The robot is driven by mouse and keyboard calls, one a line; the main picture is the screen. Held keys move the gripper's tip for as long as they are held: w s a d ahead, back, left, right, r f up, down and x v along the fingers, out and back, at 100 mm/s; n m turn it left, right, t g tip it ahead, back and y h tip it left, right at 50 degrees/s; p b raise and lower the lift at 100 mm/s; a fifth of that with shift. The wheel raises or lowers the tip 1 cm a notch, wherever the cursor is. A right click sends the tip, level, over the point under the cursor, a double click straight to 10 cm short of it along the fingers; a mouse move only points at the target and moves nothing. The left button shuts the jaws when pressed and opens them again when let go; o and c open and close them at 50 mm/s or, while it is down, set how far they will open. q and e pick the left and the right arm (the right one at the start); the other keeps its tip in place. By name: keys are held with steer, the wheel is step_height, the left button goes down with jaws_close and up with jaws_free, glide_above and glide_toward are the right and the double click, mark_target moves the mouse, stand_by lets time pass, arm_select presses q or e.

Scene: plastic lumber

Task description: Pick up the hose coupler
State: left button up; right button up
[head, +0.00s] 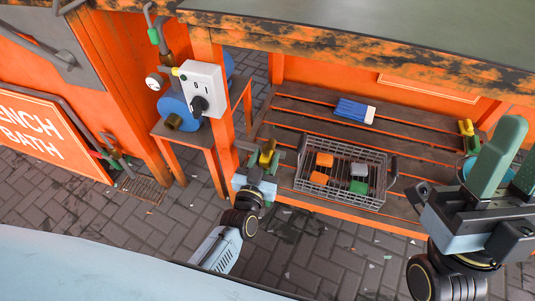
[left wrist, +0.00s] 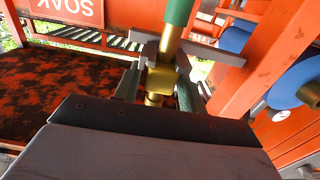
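The hose coupler (left wrist: 161,78) is a brass-gold stepped piece. In the left wrist view it stands between my left gripper's (left wrist: 160,88) two fingers, which sit close against its sides. A green cylinder (left wrist: 178,12) continues above it. In the head view the gold coupler (head: 267,152) shows at my left gripper (head: 265,163), by the left end of the slatted bench; the fingers hide part of it. My right gripper (head: 506,165) is at the right edge with its green fingers apart and nothing seen between them.
A wire basket (head: 326,198) with orange, grey and green blocks stands on the slatted bench (head: 300,120). A blue-and-white item (head: 354,111) lies behind it. An orange post (head: 215,130) with a grey switch box (head: 203,88) rises left of my left gripper. Another gold piece (head: 466,128) is at right.

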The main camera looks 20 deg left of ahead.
arm_select(q)
steer(key=c, duration=0.7)
steer(key=shift+c, duration=0.6)
steer(key=shift+r, duration=0.2)
